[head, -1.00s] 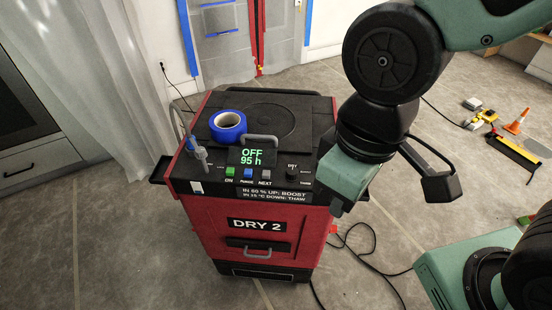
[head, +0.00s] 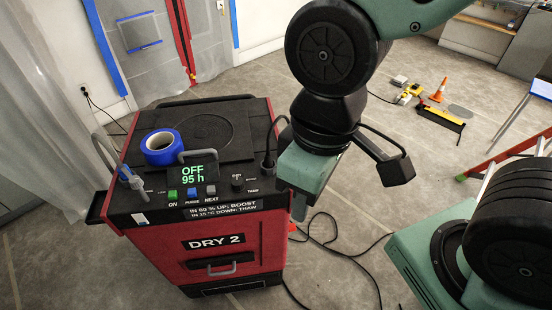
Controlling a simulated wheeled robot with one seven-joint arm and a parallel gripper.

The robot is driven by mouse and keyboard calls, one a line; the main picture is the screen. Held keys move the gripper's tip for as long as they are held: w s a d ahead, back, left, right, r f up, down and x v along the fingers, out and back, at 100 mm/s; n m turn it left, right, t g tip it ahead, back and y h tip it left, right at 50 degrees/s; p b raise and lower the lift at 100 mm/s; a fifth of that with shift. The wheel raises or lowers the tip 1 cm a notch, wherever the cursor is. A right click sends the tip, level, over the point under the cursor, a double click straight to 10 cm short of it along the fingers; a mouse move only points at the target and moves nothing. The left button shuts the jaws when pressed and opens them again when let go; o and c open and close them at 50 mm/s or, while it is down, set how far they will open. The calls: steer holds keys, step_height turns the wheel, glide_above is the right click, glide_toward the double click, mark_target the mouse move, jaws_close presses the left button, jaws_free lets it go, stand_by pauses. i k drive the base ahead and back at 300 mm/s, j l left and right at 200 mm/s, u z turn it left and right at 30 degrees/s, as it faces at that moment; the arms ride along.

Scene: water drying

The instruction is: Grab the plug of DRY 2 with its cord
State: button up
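DRY 2 (head: 200,268), a red and black machine, stands left of centre in the head view; its display reads OFF, 95 h. A black plug (head: 269,161) appears to sit upright at the right rear of its control panel. A black cord (head: 282,118) rises from it, arches right and passes behind my arm. Black cord (head: 352,256) also lies in loops on the floor right of the machine. My gripper (head: 299,208) points down at the machine's right edge, right of and nearer than the plug. Its fingers show edge-on, so their opening is hidden.
Blue tape (head: 160,147) lies on the machine's top, beside a grey handle. A wall outlet (head: 84,89) with a cord is at the left. An orange cone (head: 439,90), yellow tools (head: 408,94) and a ladder (head: 508,156) stand at the right. Floor between is mostly clear.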

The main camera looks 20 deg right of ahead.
mark_target(268, 160)
steer(key=j+z, duration=0.15)
steer(key=z, duration=0.3)
steer(key=j+z, duration=0.15)
steer(key=z, duration=0.35)
steer(key=j+z, duration=0.15)
steer(key=z, duration=0.3)
steer(key=j, duration=0.45)
steer(key=z, duration=0.05)
